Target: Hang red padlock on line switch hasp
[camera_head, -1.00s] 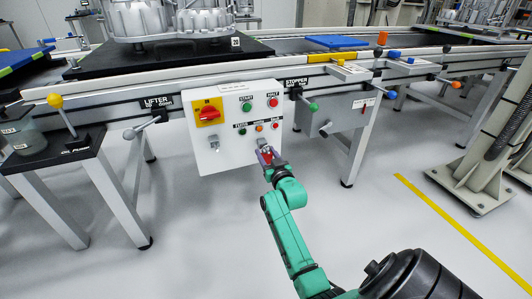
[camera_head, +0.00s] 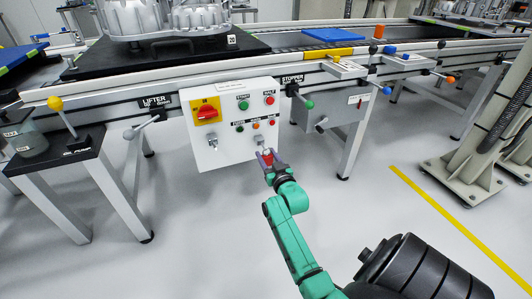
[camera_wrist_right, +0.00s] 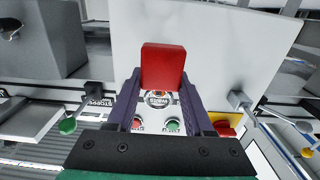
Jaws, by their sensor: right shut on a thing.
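My right gripper (camera_head: 270,162) is shut on the red padlock (camera_head: 267,158), in front of the lower right part of a white control box (camera_head: 225,158). In the right wrist view the padlock's red body (camera_wrist_right: 163,68) sits between the fingers of the gripper (camera_wrist_right: 158,98). A grey ring shape, probably its shackle, shows beyond the body against the panel. A silver hasp (camera_head: 213,142) is on the box below the red rotary switch (camera_head: 207,112) on its yellow plate. It also shows in the right wrist view (camera_wrist_right: 240,102), apart from the padlock. Another silver fitting is partly hidden behind the gripper.
The box carries several push buttons, including a green one (camera_head: 244,105) and a red one (camera_head: 270,100). A grey box (camera_head: 338,112) with a green-knobbed lever stands to the right. A yellow-knobbed lever (camera_head: 56,103) is at left. Floor below the box is clear.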

